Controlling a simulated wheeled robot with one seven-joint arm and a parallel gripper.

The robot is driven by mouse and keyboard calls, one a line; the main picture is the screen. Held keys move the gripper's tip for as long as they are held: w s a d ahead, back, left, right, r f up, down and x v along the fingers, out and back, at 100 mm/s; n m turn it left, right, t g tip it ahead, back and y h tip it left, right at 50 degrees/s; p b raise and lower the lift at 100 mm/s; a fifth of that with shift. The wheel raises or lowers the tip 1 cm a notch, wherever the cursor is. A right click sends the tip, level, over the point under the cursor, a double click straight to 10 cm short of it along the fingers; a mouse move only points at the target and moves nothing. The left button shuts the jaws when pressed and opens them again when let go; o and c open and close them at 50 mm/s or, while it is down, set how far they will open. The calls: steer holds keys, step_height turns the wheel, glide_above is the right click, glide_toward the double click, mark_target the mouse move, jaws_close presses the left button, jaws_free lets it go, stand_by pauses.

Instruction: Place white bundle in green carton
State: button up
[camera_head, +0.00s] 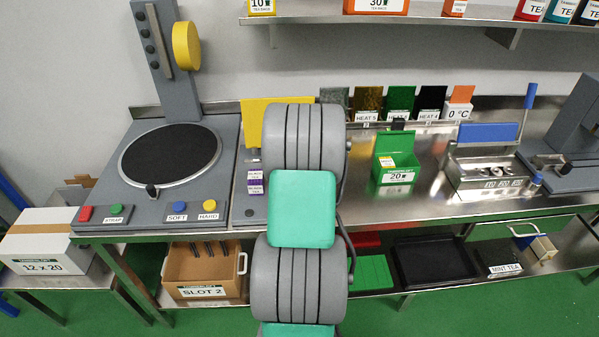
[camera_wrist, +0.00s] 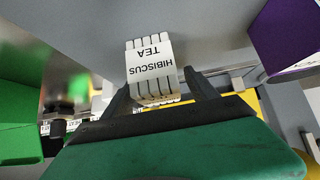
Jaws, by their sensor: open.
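The white bundle (camera_wrist: 150,62), labelled HIBISCUS TEA, is in the wrist view between the two dark fingers of my gripper (camera_wrist: 157,84). The fingers are open, one on each side of it; I cannot tell whether either touches it. In the head view my arm hides the gripper and the bundle. The green carton (camera_head: 397,177), marked 20, stands with its lid up on the steel counter, right of my arm. A green shape at the left of the wrist view may be this carton, but I cannot tell.
A purple-and-white box (camera_wrist: 288,38) is right of the gripper in the wrist view. In the head view a steel tray machine (camera_head: 488,176) stands right of the carton and a round black plate machine (camera_head: 170,160) at left. Steel counter (camera_head: 425,155) between carton and tray is clear.

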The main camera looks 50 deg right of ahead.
steer(key=shift+c, duration=0.4)
jaws_close()
